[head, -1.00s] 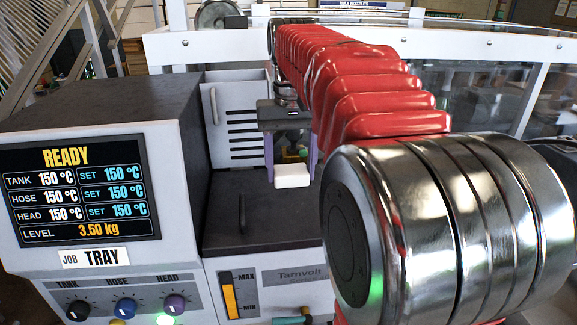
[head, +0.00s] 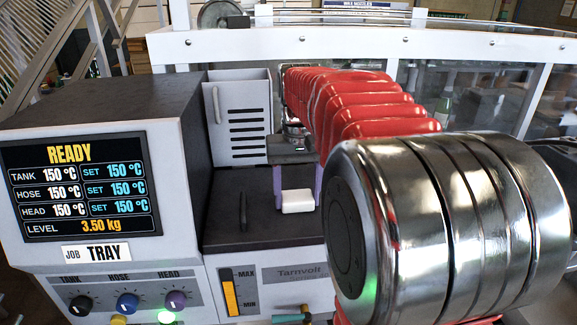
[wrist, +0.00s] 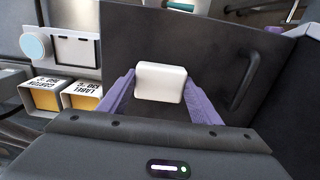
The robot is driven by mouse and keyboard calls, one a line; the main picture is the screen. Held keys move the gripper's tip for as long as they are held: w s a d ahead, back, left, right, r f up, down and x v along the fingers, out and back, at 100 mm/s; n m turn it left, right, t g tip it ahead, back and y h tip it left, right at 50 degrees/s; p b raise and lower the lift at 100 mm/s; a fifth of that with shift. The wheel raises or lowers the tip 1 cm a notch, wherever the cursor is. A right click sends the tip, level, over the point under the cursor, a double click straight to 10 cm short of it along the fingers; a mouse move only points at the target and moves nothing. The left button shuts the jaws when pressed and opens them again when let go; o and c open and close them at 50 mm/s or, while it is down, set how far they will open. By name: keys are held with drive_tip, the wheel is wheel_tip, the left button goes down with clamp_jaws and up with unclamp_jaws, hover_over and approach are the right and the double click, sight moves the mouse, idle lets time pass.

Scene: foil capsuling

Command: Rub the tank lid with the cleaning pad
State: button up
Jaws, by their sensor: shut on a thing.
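The tank lid (head: 225,222) is a dark flat panel with a bar handle (head: 243,212) on its left side in the head view. In the wrist view the lid (wrist: 215,50) fills the middle, with its handle at the right. The cleaning pad (head: 297,201) is a small white block, also seen in the wrist view (wrist: 160,83). My gripper (head: 297,190), with purple fingers, is shut on the pad. It holds the pad at the lid, right of the handle. I cannot tell whether the pad touches the lid; its underside is hidden.
The control cabinet with its READY screen (head: 80,188) stands left of the lid. A white vented panel (head: 238,118) rises behind the lid. Knobs (head: 127,302) and a level gauge (head: 230,292) line the front. Two labelled boxes (wrist: 42,95) show at left in the wrist view.

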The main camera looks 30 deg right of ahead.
drive_tip(key=shift+s+d, duration=0.3)
drive_tip(key=shift+d, duration=0.35)
drive_tip(key=shift+s+d, duration=0.3)
drive_tip(key=shift+d, duration=0.3)
drive_tip(key=shift+w+a, duration=0.3)
drive_tip(key=shift+a, duration=0.3)
drive_tip(key=shift+w+a, duration=0.25)
drive_tip(key=shift+a, duration=0.4)
drive_tip(key=shift+w+a, duration=0.3)
drive_tip(key=shift+a, duration=0.3)
wheel_tip(320, 180, up, 2)
drive_tip(key=shift+w+a+r, duration=0.1)
drive_tip(key=shift+r, duration=2.95)
